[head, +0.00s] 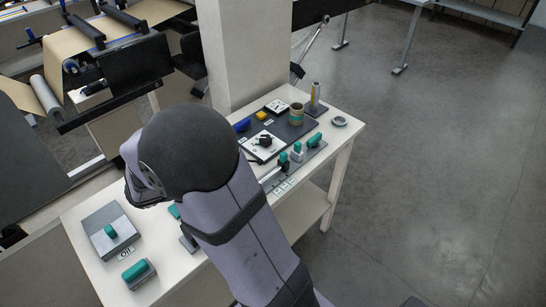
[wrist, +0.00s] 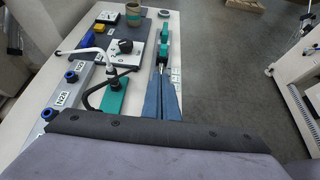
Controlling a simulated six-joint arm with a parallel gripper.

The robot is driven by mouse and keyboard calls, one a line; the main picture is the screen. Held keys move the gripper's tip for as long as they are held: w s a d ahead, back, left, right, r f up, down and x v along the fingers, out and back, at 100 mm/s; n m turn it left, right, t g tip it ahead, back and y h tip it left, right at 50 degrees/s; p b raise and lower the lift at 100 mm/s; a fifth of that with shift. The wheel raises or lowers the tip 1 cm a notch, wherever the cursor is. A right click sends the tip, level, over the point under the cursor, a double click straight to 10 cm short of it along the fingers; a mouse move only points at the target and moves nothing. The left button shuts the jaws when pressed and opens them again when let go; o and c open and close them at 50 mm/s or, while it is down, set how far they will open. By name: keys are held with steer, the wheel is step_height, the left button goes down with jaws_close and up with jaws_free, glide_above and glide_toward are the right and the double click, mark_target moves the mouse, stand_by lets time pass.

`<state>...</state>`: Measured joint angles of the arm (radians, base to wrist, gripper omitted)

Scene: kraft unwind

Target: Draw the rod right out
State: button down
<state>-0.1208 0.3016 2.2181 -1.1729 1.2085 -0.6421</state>
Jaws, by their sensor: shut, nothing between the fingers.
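I cannot single out the rod for certain. Several green handles stand in a row on a grey strip (head: 297,160), among them one green handle (head: 314,140) at its far end. In the wrist view a green handle (wrist: 164,30) and a nearer one (wrist: 162,50) stand beyond my fingertips. My gripper (wrist: 161,74) shows as two blue-grey fingers close together and empty, pointing at this row. A short silvery part shows just before the nearer handle; whether my fingers touch it I cannot tell. In the head view my arm hides the gripper.
A grey box with a green handle (head: 109,231) stands front left. Open floor lies right.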

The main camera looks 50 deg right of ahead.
steer(key=shift+s, duration=0.25)
steer(key=p, duration=0.1)
glide_toward(283, 154)
steer(key=d+f, duration=0.1)
steer(key=f, duration=0.1)
steer(key=d+f, duration=0.1)
steer(key=f, duration=0.1)
steer(key=shift+d, duration=1.25)
steer(key=d, duration=0.4)
steer(key=shift+d+b, duration=0.15)
steer(key=shift+b, duration=0.15)
steer(key=shift+r, duration=0.15)
